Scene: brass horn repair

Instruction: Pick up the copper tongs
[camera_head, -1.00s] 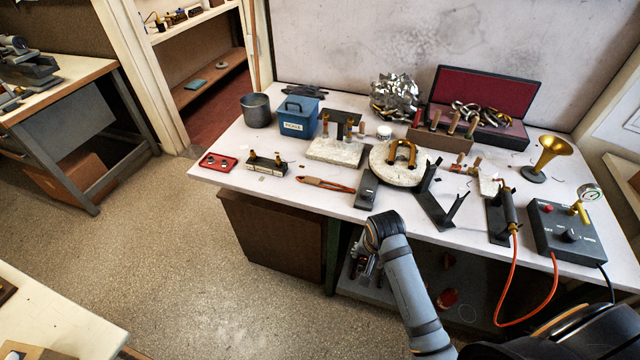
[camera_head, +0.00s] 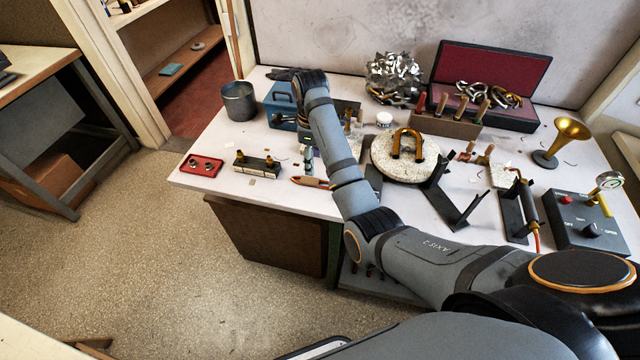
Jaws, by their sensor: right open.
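The copper tongs (camera_head: 310,182) lie on the white workbench near its front edge, left of the middle. Only their left part shows; my right forearm covers the rest. My right gripper (camera_head: 308,166) points down just above and behind the tongs. It is open, though its fingers look small and partly hidden by my wrist. I cannot tell whether it touches the tongs. My left gripper is not in view.
Left of the gripper are a small black block with posts (camera_head: 257,164) and a red tray (camera_head: 202,165). A blue box (camera_head: 280,106) stands behind. Right of my arm are a round pale slab (camera_head: 425,168) and black stands (camera_head: 455,205).

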